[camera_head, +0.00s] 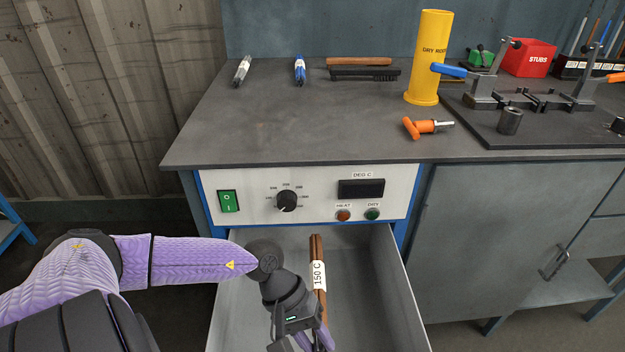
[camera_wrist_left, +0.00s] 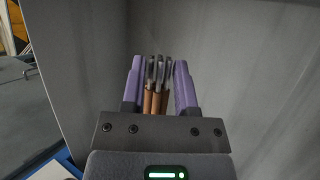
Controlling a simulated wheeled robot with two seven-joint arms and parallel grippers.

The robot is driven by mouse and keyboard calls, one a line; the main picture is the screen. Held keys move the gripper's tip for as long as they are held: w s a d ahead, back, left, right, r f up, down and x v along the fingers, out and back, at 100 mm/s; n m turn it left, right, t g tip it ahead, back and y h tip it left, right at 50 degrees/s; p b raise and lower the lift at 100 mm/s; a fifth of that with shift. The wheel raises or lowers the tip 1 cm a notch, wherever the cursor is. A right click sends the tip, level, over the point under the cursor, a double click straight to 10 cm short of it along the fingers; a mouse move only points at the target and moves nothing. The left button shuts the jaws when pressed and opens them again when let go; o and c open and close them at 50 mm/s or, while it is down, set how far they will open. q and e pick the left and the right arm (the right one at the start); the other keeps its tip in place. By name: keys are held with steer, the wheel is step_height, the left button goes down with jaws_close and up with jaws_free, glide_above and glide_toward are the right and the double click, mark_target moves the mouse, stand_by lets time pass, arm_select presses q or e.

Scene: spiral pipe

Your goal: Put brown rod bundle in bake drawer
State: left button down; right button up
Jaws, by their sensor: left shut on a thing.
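The brown rod bundle (camera_head: 317,250) has a white "150 C" label and is over the inside of the open bake drawer (camera_head: 372,290). My left gripper (camera_head: 317,338) reaches in from the left and is shut on the bundle. In the left wrist view the bundle (camera_wrist_left: 156,100) sits between the two purple fingers, with several rod ends visible. The drawer's grey walls surround it there. I cannot tell whether the bundle touches the drawer floor. My right gripper is not in view.
The oven panel (camera_head: 308,197) with dial and switch is just above the drawer. On the bench top (camera_head: 270,130) lie a grey bundle (camera_head: 242,70), a blue bundle (camera_head: 299,70), brushes (camera_head: 362,73) and an orange-handled tool (camera_head: 428,127). A yellow cylinder (camera_head: 429,70) stands at the right.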

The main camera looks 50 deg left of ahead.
arm_select(q)
steer(key=shift+a+f+b, duration=0.2)
steer(key=shift+a+f, duration=0.05)
steer(key=shift+f, duration=0.25)
steer(key=shift+a+f+b, duration=0.2)
steer(key=shift+f, duration=0.25)
step_height(320, 180, down, 9)
steer(key=b, duration=0.5)
steer(key=shift+d+f, duration=0.1)
steer(key=shift+f+b, duration=0.4)
steer(key=shift+b, duration=0.15)
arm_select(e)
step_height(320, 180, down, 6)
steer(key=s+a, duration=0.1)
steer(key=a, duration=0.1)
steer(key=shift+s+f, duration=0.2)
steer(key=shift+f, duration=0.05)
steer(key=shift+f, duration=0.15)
arm_select(q)
steer(key=c, duration=0.8)
jaws_free()
steer(key=o, duration=0.4)
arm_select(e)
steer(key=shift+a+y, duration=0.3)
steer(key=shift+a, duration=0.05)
arm_select(q)
steer(key=shift+o, duration=0.2)
